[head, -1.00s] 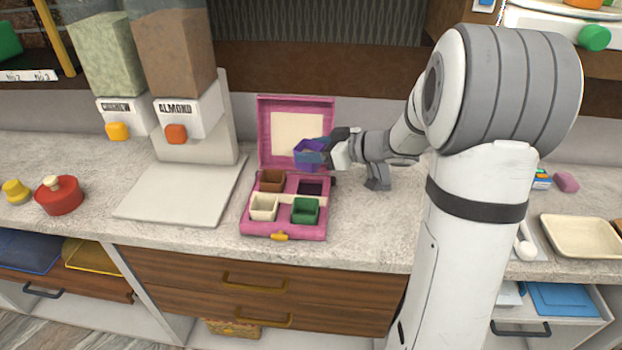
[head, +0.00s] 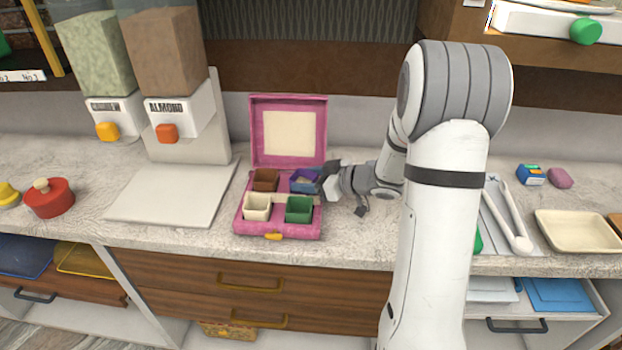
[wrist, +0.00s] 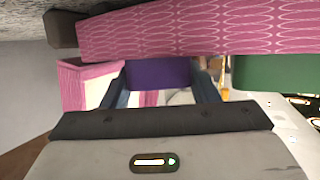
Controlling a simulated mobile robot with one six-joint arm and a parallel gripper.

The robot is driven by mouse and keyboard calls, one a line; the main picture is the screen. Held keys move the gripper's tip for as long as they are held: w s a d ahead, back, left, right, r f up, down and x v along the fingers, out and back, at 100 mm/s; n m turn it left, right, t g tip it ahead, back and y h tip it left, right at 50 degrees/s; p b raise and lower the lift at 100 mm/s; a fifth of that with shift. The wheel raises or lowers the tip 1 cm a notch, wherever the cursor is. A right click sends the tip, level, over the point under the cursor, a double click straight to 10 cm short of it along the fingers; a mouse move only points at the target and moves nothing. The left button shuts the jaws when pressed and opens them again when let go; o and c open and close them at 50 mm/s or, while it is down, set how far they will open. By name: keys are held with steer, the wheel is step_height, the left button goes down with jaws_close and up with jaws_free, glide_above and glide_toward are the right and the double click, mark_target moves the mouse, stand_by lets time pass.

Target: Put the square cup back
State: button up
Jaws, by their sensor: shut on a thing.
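The purple square cup (head: 302,179) is between the blue fingers of my gripper (head: 308,183), at the back right compartment of the pink box (head: 254,230). It also shows in the wrist view (wrist: 158,73) with a finger at each side. My gripper is shut on it. The fingers partly hide the cup, and I cannot tell whether it touches the compartment floor. The other compartments hold a brown cup (head: 265,178) at back left, a cream cup (head: 256,208) at front left and a green cup (head: 298,211) at front right.
The box's lid (head: 317,108) stands open behind the cups. A pale board (head: 165,197) lies to the left, below the almond dispenser (head: 182,110). A red lidded pot (head: 48,200) is at far left. A cream tray (head: 578,232) and tongs (head: 512,222) are at right.

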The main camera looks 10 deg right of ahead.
steer(key=shift+f, duration=0.1)
steer(key=o, duration=0.8)
